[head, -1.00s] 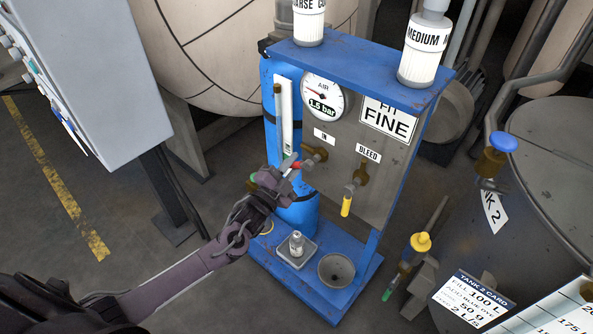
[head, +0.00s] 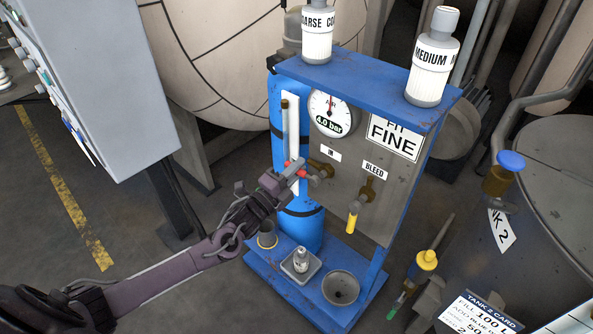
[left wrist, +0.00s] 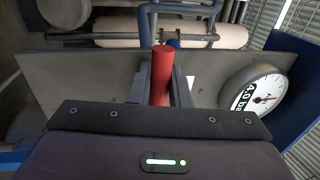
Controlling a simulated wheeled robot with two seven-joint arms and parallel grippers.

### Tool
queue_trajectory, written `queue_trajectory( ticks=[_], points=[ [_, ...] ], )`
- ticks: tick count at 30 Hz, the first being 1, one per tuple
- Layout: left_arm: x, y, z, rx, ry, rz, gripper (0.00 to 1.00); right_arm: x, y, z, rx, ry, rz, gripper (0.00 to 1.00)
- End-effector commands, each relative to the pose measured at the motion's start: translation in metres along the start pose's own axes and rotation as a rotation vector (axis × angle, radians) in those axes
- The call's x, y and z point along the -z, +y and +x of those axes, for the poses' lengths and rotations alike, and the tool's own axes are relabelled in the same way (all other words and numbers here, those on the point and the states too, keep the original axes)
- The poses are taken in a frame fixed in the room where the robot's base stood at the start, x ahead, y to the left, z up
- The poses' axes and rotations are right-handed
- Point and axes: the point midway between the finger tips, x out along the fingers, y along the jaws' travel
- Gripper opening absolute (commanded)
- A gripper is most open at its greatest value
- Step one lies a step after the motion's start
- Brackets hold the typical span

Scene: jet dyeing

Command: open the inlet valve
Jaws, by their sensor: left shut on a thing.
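The inlet valve (head: 321,168), a brass fitting under the IN label (head: 331,153), sits on the grey panel of the blue stand. My left gripper (head: 295,171) is shut on its red handle; only small bits of red show around the fingers in the head view. In the left wrist view the red handle (left wrist: 162,75) stands between the two fingers. The round air gauge (head: 332,113) reads 4.0 bar, and it also shows in the left wrist view (left wrist: 254,92). My right gripper is not in view.
The bleed valve (head: 367,190) with its yellow handle (head: 352,222) is close to the right, handle hanging down. A blue cylinder (head: 303,228) stands behind my gripper. White bottles stand on the top shelf.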

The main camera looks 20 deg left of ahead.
Motion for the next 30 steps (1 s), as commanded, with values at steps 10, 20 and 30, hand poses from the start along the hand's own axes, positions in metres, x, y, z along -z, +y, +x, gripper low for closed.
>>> queue_trajectory(
  ticks=[10, 20, 30],
  points=[
    [0.0, -0.001, 0.0, 0.0, 0.003, 0.009, 0.0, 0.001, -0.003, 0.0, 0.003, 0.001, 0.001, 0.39],
    [0.0, -0.001, 0.0, 0.0, 0.002, 0.007, 0.35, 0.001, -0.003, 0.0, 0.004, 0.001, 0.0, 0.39],
    [0.0, 0.002, -0.021, -0.004, 0.003, 0.006, 0.35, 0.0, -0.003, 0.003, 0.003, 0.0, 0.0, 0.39]
  ],
)
